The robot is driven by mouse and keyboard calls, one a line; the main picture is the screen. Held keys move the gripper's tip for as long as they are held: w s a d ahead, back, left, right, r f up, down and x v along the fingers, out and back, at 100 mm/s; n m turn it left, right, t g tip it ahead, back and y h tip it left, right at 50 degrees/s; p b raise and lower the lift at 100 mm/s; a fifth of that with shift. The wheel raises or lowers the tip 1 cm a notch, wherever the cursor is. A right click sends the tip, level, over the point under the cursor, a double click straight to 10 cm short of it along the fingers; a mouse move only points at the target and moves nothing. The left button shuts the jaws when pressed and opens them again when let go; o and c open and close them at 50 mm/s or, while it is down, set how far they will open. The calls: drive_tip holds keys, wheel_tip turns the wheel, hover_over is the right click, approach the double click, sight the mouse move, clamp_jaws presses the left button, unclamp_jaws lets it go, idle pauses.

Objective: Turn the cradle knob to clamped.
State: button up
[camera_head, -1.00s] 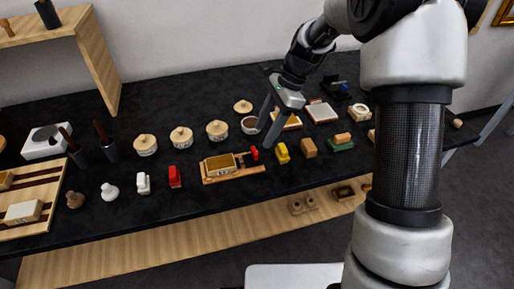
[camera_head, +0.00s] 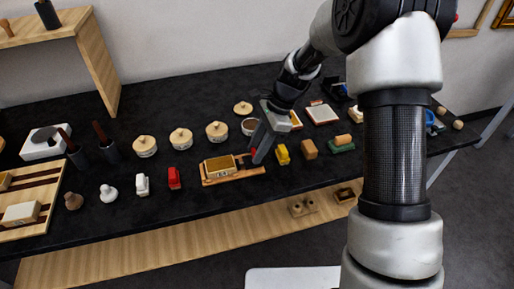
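The cradle (camera_head: 247,174) is a wooden base on the black table, with a gold-topped block (camera_head: 218,166) in it. A small bit of the red knob (camera_head: 253,153) shows at the cradle's right end. My gripper (camera_head: 258,158) points down at that end, its fingers in front of the knob and hiding most of it. The fingers overlap in this view, so I cannot tell whether they are apart, shut or touching the knob. The knob's setting cannot be read.
A red block (camera_head: 174,177) stands left of the cradle, and a yellow block (camera_head: 282,154) stands close on the right of my gripper. Lidded pots (camera_head: 217,131) and a bowl (camera_head: 249,127) stand behind. A strip of bare table lies in front.

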drive_tip(key=shift+r+n+p, duration=0.1)
drive_tip(key=shift+n+p, duration=0.25)
drive_tip(key=shift+n, duration=0.05)
drive_tip(key=shift+c, duration=0.4)
drive_tip(key=n+g+p, duration=0.1)
drive_tip(key=n, duration=0.2)
drive_tip(key=shift+w+h+p, duration=0.15)
drive_tip(key=shift+h+p, duration=0.15)
drive_tip(key=shift+p, duration=0.1)
drive_tip(key=n, duration=0.2)
drive_tip(key=n+g+h+p, duration=0.1)
drive_tip(key=n, duration=0.1)
drive_tip(key=shift+w+a+n+g, duration=0.1)
drive_tip(key=shift+a+n+g, duration=0.1)
drive_tip(key=shift+n+g, duration=0.1)
drive_tip(key=n+h, duration=0.1)
drive_tip(key=n, duration=0.1)
drive_tip(key=n+h+p, duration=0.1)
drive_tip(key=n, duration=0.1)
drive_tip(key=shift+a+n+g, duration=0.1)
drive_tip(key=shift+n+g, duration=0.2)
drive_tip(key=n, duration=0.2)
drive_tip(key=n+h, duration=0.1)
drive_tip(key=n, duration=0.1)
drive_tip(key=shift+a+n+h, duration=0.15)
drive_tip(key=shift+n+h, duration=0.15)
drive_tip(key=o, duration=1.1)
